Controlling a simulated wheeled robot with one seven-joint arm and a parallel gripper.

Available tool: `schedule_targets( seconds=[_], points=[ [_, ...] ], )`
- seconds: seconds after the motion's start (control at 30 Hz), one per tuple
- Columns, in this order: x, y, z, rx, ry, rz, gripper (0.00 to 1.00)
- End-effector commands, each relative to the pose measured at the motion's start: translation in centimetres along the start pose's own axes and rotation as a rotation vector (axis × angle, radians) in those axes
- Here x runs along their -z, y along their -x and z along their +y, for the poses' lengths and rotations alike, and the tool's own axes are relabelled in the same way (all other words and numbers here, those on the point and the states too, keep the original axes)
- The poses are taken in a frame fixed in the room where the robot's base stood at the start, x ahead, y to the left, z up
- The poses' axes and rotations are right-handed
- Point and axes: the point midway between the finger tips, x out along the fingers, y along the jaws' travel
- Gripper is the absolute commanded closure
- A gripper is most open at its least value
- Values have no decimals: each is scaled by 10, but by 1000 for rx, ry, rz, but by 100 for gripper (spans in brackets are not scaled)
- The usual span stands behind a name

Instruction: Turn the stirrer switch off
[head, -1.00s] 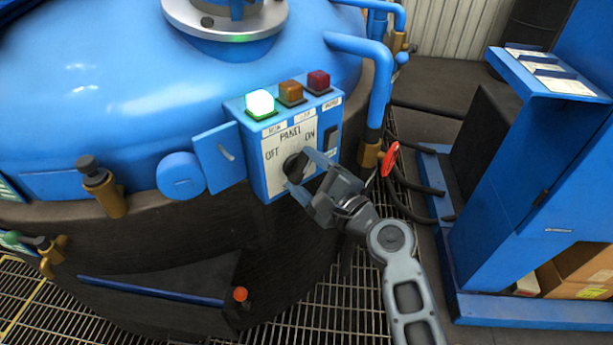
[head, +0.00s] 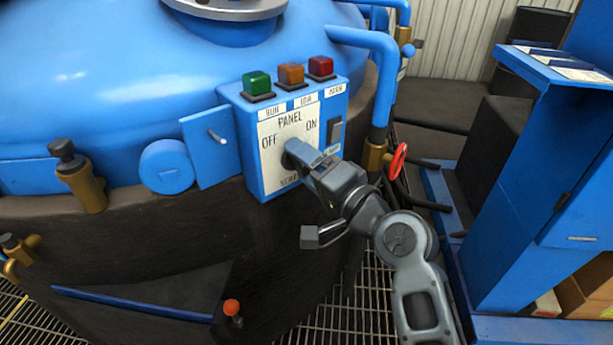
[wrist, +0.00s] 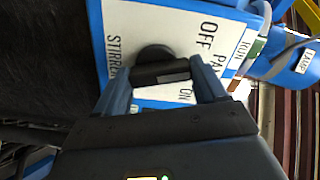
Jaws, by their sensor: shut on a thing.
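The stirrer switch is a black rotary knob (head: 293,156) on the white face of the blue panel box (head: 250,160), between the OFF and ON labels. The wrist view shows the knob (wrist: 154,58) with a dark bar across it, between the fingers. My gripper (wrist: 160,75) is shut on this knob, one finger at each side. In the head view my gripper (head: 305,160) hides part of the knob and the lower label, so I cannot read its pointer clearly. The green RUN lamp (head: 257,84) on top of the box is dark.
An amber lamp (head: 291,74) and a red lamp (head: 321,67) stand beside the green one, both unlit. A black rocker (head: 334,132) is right of the knob. A red valve wheel (head: 398,161) and blue pipe are close on the right. An open blue flap (head: 208,150) is left.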

Motion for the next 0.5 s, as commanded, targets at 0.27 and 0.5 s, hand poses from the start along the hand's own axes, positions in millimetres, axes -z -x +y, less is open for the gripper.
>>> schedule_targets(
  seconds=[0.27, 0.5],
  points=[
    [-3, 0, 5, -1, 235, -2, 59],
    [-3, 0, 4, -1, 376, -3, 59]
  ],
)
